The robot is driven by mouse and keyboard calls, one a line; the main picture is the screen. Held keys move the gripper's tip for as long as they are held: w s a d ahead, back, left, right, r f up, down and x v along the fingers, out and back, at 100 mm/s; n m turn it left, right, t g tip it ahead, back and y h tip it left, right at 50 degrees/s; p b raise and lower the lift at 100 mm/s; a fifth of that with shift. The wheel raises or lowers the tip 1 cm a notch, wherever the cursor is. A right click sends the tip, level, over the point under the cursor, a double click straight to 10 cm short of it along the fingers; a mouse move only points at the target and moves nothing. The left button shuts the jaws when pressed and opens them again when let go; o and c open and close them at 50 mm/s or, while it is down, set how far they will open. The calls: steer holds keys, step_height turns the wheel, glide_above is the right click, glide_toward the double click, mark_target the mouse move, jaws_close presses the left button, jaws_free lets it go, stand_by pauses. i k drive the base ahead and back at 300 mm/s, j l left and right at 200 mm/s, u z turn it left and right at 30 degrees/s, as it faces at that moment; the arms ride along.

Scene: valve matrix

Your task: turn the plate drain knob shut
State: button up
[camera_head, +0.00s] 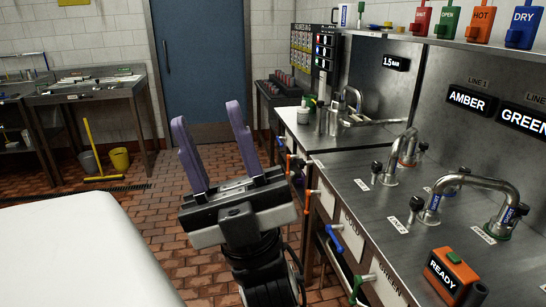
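My gripper (208,114) is in the middle of the view, its two purple fingers pointing up and spread wide apart with nothing between them. I cannot tell which control is the plate drain knob; the small labels are unreadable. Small black knobs stand on the steel counter at right: one near the front pipe (416,207), one farther back (376,169). Along the counter's front edge are a blue handle (335,240), a green handle (360,288) and an orange-tipped handle (312,193). My gripper is left of the counter and touches none of them.
An orange READY box (450,276) sits on the counter near bent metal pipes (478,183). A blue door (203,65) is at the back. A workbench (90,90) and yellow bucket (120,159) stand at left. Brick floor (155,215) is open between.

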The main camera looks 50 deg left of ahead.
mark_target(301, 164)
steer(key=i+j+u, duration=0.2)
steer(key=u, duration=0.15)
steer(key=i+j+u, duration=0.2)
steer(key=j+u, duration=0.15)
steer(key=i+j+u, duration=0.7)
steer(key=i+j, duration=0.05)
steer(key=i, duration=0.05)
